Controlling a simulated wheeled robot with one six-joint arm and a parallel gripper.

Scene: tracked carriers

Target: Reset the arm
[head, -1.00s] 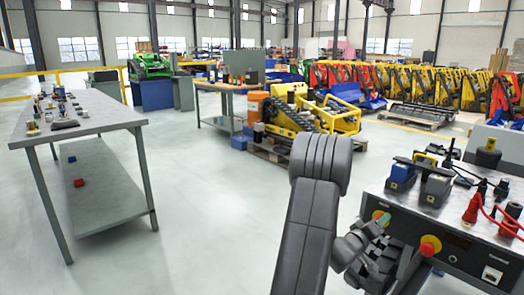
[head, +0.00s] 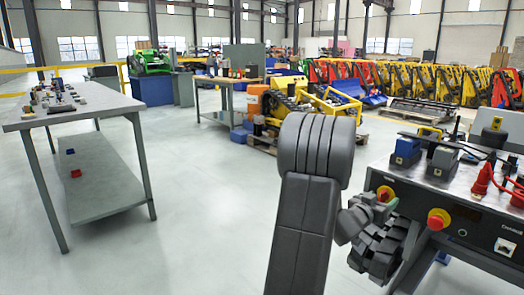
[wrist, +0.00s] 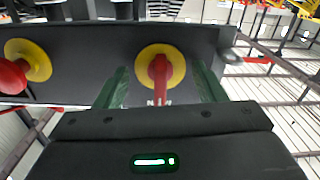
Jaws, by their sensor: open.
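My gripper (wrist: 160,88) is open. Its two green fingers stand either side of a red rotary handle (wrist: 160,75) on a yellow disc, on the dark front panel of a control box. Nothing is clamped; whether the fingers touch the handle I cannot tell. In the head view my gripper (head: 384,207) is at the panel's left end, partly hidden by my arm, with the red and yellow switch (head: 386,193) just behind it. A second red button on a yellow disc (head: 437,219) is to its right; in the wrist view this button (wrist: 14,75) is at the left.
The control box (head: 470,225) carries blue and grey battery packs (head: 406,151), a red plug (head: 482,178) and cables on top. A long grey bench (head: 75,112) with small parts stands at left. Yellow machinery (head: 300,108) stands behind my arm. The floor between is clear.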

